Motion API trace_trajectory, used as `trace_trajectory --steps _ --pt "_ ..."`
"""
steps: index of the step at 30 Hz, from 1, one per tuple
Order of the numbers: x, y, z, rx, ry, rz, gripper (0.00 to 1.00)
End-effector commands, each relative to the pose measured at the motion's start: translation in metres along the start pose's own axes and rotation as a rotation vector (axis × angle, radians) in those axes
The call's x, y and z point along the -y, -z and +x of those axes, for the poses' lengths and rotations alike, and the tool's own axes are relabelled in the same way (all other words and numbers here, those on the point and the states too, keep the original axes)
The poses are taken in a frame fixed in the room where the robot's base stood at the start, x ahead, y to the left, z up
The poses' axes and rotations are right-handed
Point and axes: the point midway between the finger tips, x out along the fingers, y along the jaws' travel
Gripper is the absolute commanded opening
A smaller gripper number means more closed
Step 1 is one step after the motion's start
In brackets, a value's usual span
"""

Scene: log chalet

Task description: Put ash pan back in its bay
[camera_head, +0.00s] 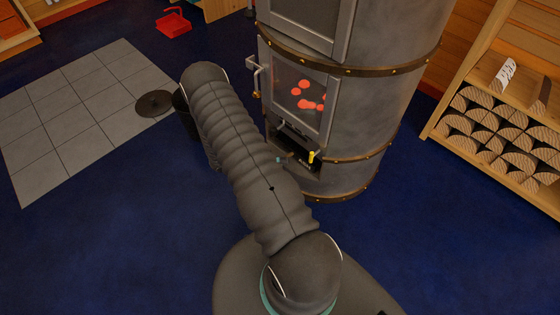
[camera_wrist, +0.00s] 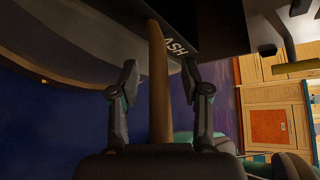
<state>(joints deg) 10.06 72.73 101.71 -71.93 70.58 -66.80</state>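The ash pan's dark front (camera_wrist: 205,28), lettered "ASH", fills the top of the wrist view. A tan bar, seemingly its handle (camera_wrist: 158,85), runs from it down between my fingers. My gripper (camera_wrist: 160,76) is open around this bar, with a gap on each side. In the head view, the stove (camera_head: 360,130) has a dark low opening, the bay (camera_head: 292,139), under the glowing window. The pan's front seems to show there, but how far in it sits I cannot tell. My arm hides most of my gripper in that view.
A lever with a yellow grip (camera_head: 313,157) sticks out beside the bay; it also shows in the wrist view (camera_wrist: 300,67). A log rack (camera_head: 500,130) stands right. A red dustpan (camera_head: 173,24) lies behind.

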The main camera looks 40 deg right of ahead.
Motion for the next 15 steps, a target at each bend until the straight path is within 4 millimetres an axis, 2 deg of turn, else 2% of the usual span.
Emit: trace_trajectory --steps 5,7,15 --pt "0.002 -0.002 -0.003 0.001 -0.001 0.0 0.47" --pt "0.001 -0.001 -0.01 0.001 -0.001 0.0 0.47" --pt "0.001 -0.001 -0.061 0.004 -0.003 0.001 0.47"
